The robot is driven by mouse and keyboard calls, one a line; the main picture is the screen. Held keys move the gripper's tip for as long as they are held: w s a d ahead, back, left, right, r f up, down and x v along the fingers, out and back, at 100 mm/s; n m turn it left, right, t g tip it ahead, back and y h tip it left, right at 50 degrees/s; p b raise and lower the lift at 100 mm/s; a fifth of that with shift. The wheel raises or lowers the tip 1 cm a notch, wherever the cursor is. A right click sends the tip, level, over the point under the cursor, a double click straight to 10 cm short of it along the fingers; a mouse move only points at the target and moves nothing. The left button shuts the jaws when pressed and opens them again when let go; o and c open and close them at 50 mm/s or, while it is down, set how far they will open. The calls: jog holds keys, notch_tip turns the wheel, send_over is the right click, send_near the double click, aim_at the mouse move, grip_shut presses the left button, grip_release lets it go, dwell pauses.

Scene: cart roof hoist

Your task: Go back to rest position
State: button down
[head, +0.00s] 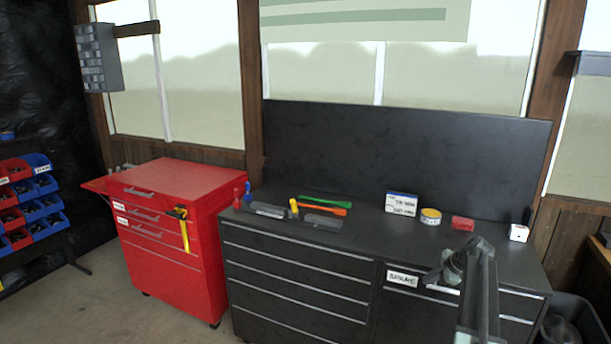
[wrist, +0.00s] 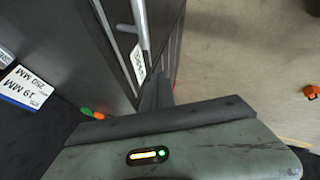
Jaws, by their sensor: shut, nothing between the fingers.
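My gripper (head: 431,279) shows in the head view at the front of the black cabinet (head: 298,262), beside the labelled upper right drawer (head: 403,279). In the wrist view its dark fingers (wrist: 158,90) are together and hold nothing. They point past the drawer's label (wrist: 138,63) and bar handle (wrist: 141,22). Whether they touch the drawer front cannot be told. My arm rises from the lower right and bends down to the gripper.
On the cabinet top stand a blue-white labelled box (head: 401,204), a yellow tin (head: 430,216), a red box (head: 463,223) and a white block (head: 518,233). Screwdrivers (head: 325,206) lie to the left. A red tool cart (head: 165,235) stands left. An orange item (wrist: 239,106) lies on the floor.

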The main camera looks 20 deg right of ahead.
jog(key=w+a+f+n+g+y, duration=0.1)
jog(key=w+a, duration=0.1)
jog(key=a, duration=1)
jog(key=w+a+n+g, duration=0.1)
jog(key=w+a, duration=0.2)
jog(key=a, duration=0.9)
jog(key=s+a+f+g, duration=0.1)
jog(key=s+a, duration=0.2)
jog(key=a, duration=0.7)
jog(key=s+a+f+g, duration=0.1)
jog(key=s+a, duration=0.1)
jog(key=a, duration=0.8)
jog(key=s+a+m+g+h, duration=0.1)
jog(key=s+a+m, duration=0.2)
jog(key=s+a, duration=0.5)
jog(key=s+d+f+m+g+h, duration=0.1)
jog(key=s+d+m+h, duration=0.1)
jog(key=s+m, duration=0.6)
jog(key=shift+f+m+g+h, duration=0.2)
jog(key=shift+m+g+h, duration=0.15)
jog(key=shift+m, duration=1.75)
jog(key=shift+d, duration=0.15)
